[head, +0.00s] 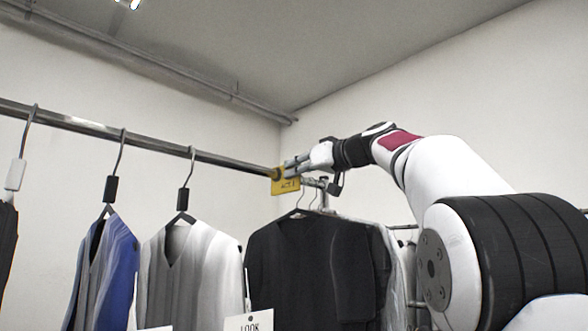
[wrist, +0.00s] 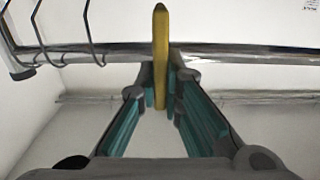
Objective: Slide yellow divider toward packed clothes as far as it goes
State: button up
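The yellow divider (head: 285,186), a small plate with black lettering, sits on the metal rail (head: 150,132) near its far end in the head view. In the wrist view the divider (wrist: 160,55) shows edge-on as an upright yellow strip crossing the rail (wrist: 225,57). My gripper (wrist: 160,85) has one fingertip on each side of it, close against its faces, and looks shut on it. In the head view my gripper (head: 292,168) reaches it from the right. Packed dark clothes (head: 315,265) hang close together below and right of the divider.
A grey-white garment (head: 190,270) and a blue-and-grey one (head: 105,270) hang spaced apart left of the divider. Several hanger hooks (wrist: 65,30) show on the rail at left in the wrist view. Bare rail shows right of the divider there. White walls stand behind.

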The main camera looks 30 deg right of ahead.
jog(key=o, duration=0.4)
jog(key=shift+w+d, duration=0.1)
jog(key=shift+d, duration=0.2)
jog(key=shift+o, duration=0.2)
jog(key=shift+s, duration=0.35)
jog(key=v, duration=1.1)
jog(key=shift+s, duration=0.15)
